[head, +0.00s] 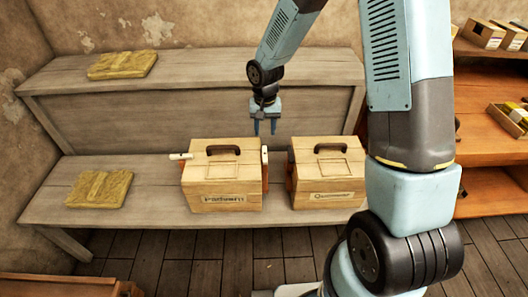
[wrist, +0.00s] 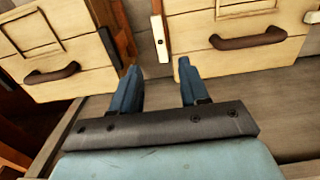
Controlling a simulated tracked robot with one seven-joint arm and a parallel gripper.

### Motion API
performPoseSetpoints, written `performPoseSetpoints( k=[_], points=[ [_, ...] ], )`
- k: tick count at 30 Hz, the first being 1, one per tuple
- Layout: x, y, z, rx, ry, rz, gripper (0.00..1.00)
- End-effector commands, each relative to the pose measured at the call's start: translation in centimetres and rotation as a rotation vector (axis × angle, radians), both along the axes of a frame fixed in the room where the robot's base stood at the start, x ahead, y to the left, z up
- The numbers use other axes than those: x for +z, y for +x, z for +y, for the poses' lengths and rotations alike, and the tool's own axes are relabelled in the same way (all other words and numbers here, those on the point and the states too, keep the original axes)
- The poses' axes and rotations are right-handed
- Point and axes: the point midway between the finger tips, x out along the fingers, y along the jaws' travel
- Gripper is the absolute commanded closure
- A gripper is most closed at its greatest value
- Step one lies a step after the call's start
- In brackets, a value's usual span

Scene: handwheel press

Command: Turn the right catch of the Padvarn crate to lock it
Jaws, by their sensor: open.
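The Padvarn crate (head: 221,173) is the left of two pale wooden crates on the low bench in the head view. Its dark handle and front label show; in the wrist view the crate (wrist: 226,68) is at upper right. Its right catch (head: 264,154) is a narrow white bar at the crate's right side. The catch also shows in the wrist view (wrist: 160,34), beyond the fingertips and between their lines. My gripper (head: 266,130) is open and empty, pointing down above and behind the catch, apart from it. The gripper also shows in the wrist view (wrist: 158,68).
A second crate (head: 327,172) stands close on the right, leaving a narrow gap. A white left catch (head: 181,156) sticks out from the Padvarn crate. Straw-coloured slabs lie on the bench (head: 85,189) and upper shelf (head: 122,65). An orange shelf (head: 485,137) stands at right.

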Motion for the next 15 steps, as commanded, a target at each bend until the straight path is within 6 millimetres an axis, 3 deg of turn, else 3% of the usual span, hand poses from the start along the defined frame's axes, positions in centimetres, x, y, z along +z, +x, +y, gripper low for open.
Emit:
performPoseSetpoints(
  k=[15],
  points=[
    [-8.3,-0.1,0.1,0.002,-0.001,0.003,0.55]
  ],
)
